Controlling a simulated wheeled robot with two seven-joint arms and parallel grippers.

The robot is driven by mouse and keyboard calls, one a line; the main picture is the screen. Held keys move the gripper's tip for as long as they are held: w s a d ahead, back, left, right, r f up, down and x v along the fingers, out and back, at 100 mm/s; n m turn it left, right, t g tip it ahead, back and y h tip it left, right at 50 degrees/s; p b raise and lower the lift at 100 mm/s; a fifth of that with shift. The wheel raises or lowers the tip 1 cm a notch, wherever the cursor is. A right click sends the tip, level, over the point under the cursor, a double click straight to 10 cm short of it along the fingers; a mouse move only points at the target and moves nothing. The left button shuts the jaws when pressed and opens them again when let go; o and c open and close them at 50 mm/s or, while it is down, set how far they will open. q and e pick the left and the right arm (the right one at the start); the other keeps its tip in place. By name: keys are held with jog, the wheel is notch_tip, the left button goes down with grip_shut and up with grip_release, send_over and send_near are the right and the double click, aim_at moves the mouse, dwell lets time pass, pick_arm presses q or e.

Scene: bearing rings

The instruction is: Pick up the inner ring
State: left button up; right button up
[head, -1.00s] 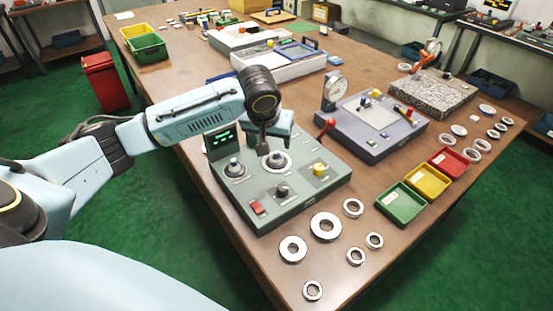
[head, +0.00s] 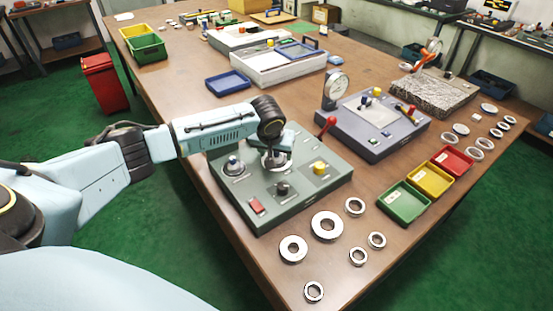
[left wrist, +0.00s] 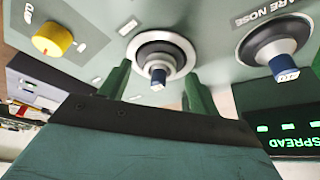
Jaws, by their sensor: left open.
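A pale ring with a dark centre (left wrist: 163,50) sits around a post with a blue tip on the green-grey machine (head: 295,205). It looks like the inner ring, though I cannot fully tell the parts apart. In the head view this ring (head: 275,161) is partly hidden under my left gripper (head: 273,150). In the left wrist view my left gripper (left wrist: 157,75) is open, with its two green fingers on either side of the post, close to the ring. Whether they touch it is unclear. My right gripper is out of view.
A second post with a dark collar (left wrist: 275,43) stands beside it, near a lit green display (left wrist: 288,128). A yellow knob (head: 320,167) and red switch (head: 257,206) are on the machine. Several loose steel rings (head: 327,226) lie at the table's front, near coloured trays (head: 404,202).

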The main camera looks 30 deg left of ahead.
pick_arm(q)
jog(key=shift+w+f, duration=0.15)
jog(key=shift+f, duration=0.2)
jog(key=shift+c, duration=0.3)
jog(key=c, duration=1.1)
